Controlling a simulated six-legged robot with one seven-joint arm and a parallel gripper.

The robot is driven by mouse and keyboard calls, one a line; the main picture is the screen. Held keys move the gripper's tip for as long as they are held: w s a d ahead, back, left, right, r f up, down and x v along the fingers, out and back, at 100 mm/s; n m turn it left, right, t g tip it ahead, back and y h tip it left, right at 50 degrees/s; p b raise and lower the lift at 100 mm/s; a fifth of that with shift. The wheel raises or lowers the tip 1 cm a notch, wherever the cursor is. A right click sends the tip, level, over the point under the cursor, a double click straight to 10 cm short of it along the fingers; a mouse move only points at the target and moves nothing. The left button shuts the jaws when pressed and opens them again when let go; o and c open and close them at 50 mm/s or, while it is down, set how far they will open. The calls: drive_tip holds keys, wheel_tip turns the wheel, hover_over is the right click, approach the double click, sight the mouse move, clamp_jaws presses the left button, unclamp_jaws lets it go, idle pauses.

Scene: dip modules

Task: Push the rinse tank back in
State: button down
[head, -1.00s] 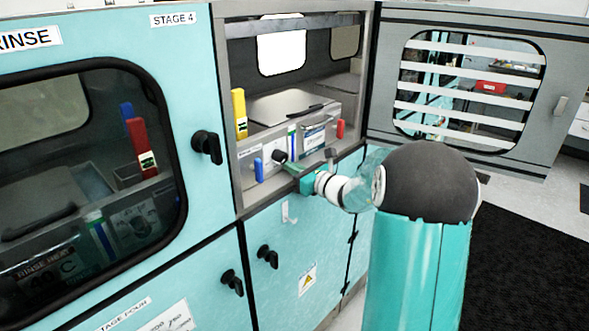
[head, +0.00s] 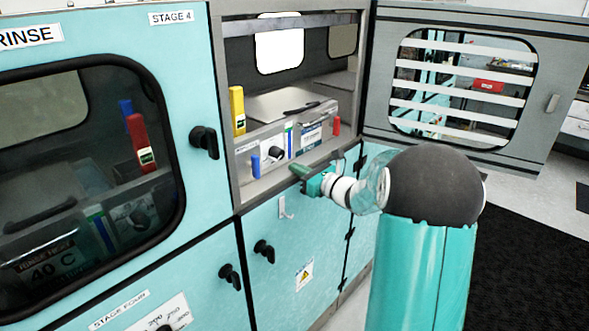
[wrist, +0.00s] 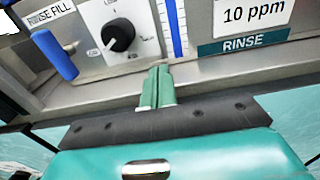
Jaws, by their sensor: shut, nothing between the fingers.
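The rinse tank (head: 278,150) is a grey metal box in the open bay, with a lid (head: 290,103) on top. Its front panel carries a black knob (wrist: 118,36), a blue lever (wrist: 54,55), a blue-striped gauge (wrist: 174,28) and a RINSE label (wrist: 243,42). A strip of grey sill shows in front of the panel. My gripper (head: 298,170) is shut and empty, at the sill in front of the panel. In the wrist view its green fingertips (wrist: 160,72) are together, over the panel's lower edge; I cannot tell whether they touch it.
The bay's grey door (head: 375,115) stands swung open at the right. A closed windowed door (head: 195,90) is at the left. Yellow (head: 237,108) and red (head: 336,126) handles stand at the bay's sides. Teal cupboard doors (head: 285,240) lie below the sill.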

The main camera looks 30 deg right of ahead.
drive_tip(key=a+v, duration=0.1)
drive_tip(key=v, duration=0.9)
drive_tip(key=s+a+r+n+g+y, duration=0.1)
drive_tip(key=s+a+n+g, duration=0.2)
drive_tip(key=a+n, duration=0.3)
drive_tip(key=s+a+n+g+y, duration=0.1)
drive_tip(key=s+a+n+g, duration=0.25)
drive_tip(key=a, duration=0.45)
drive_tip(key=s+a+r+n+g+y, duration=0.1)
drive_tip(key=s+a+n+g, duration=0.2)
drive_tip(key=a+n, duration=0.3)
drive_tip(key=s+a+n+g+h, duration=0.1)
drive_tip(key=s+n+h, duration=0.3)
drive_tip(key=s+n, duration=0.4)
drive_tip(key=s+a+n+g+h, duration=0.1)
drive_tip(key=s+a+n+h, duration=0.1)
drive_tip(key=s+n+h, duration=0.3)
drive_tip(key=s+n, duration=0.3)
drive_tip(key=shift+s+a+f, duration=0.15)
drive_tip(key=shift+a+f, duration=0.05)
drive_tip(key=shift+a, duration=0.2)
drive_tip(key=shift+d+n, duration=0.15)
drive_tip(key=shift+n, duration=0.1)
